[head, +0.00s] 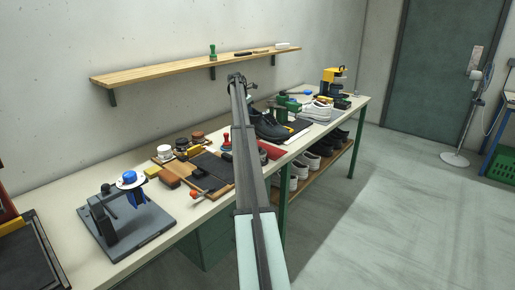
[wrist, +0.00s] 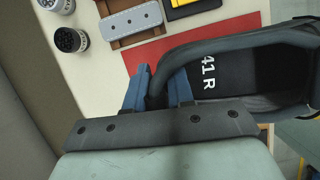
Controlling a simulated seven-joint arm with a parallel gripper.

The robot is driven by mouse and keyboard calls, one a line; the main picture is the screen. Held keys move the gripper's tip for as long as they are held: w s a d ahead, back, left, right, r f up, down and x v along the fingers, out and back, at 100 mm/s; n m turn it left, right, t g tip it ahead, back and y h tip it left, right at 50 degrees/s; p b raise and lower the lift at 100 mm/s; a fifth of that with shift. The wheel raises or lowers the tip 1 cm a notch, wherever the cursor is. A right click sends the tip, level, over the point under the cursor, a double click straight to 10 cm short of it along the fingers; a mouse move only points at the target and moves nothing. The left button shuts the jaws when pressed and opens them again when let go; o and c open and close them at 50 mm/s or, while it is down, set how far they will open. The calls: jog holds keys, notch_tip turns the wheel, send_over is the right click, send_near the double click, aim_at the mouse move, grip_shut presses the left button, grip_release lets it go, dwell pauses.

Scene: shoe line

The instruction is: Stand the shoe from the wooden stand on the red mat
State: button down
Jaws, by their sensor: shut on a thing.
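The shoe is black and shows in the wrist view (wrist: 255,50) with its opening toward the camera and "41 R" printed on the insole. My gripper (wrist: 160,92) has blue fingers and is shut on the shoe's rim, one finger on each side. The red mat (wrist: 195,48) lies behind the shoe in that view; I cannot tell whether the sole touches it. My arm hides the gripper there. A wooden stand with a grey plate (wrist: 130,21) is at the top left of the wrist view.
A yellow and black object (wrist: 190,8) lies beyond the mat. Round tins (wrist: 70,40) stand at the left. A shelf (head: 180,70) hangs above.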

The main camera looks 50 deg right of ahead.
jog(key=shift+w+d+r+n, duration=0.1)
jog(key=shift+w+d+n, duration=0.05)
jog(key=shift+n, duration=0.35)
jog(key=shift+f, duration=5.1)
jog(key=c, duration=1)
grip_release()
jog(key=v, duration=1.2)
